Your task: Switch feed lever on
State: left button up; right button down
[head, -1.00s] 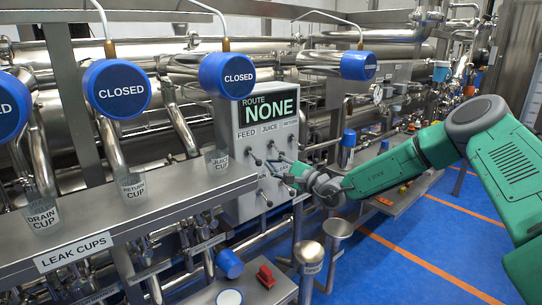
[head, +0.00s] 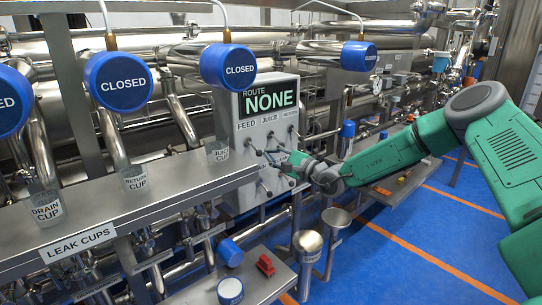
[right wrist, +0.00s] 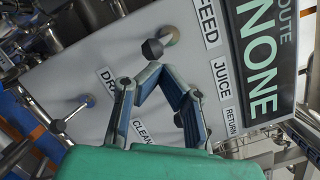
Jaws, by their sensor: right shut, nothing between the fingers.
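The grey route panel (head: 236,185) stands at mid-picture in the head view, its display (head: 270,100) reading ROUTE NONE. In the right wrist view the feed lever (right wrist: 153,48) is a dark faceted knob on a short stem beside the FEED label (right wrist: 207,20). My right gripper (head: 267,155) is in front of the panel. In the right wrist view the fingers of my right gripper (right wrist: 160,72) come together, empty, with the tips just below the feed knob. Whether they touch it I cannot tell. My left gripper is not in view.
Another lever (right wrist: 75,112) stands near the DRAIN label, and a CLEAN label lies behind the fingers. A steel shelf (head: 120,222) marked LEAK CUPS holds clear cups left of the panel. Blue CLOSED caps (head: 228,67) hang above. A red object (head: 265,265) lies on the lower bench.

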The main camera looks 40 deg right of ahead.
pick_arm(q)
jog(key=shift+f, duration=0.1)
pick_arm(e)
jog(key=shift+a, duration=0.1)
dwell(0.3)
pick_arm(q)
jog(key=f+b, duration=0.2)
jog(key=b, duration=0.1)
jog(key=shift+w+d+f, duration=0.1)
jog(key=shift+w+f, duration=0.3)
pick_arm(e)
jog(key=s+d+f, duration=0.5)
jog(key=s+f, duration=0.1)
jog(key=s, duration=0.2)
jog(key=shift+d, duration=0.4)
jog(key=shift+d, duration=0.1)
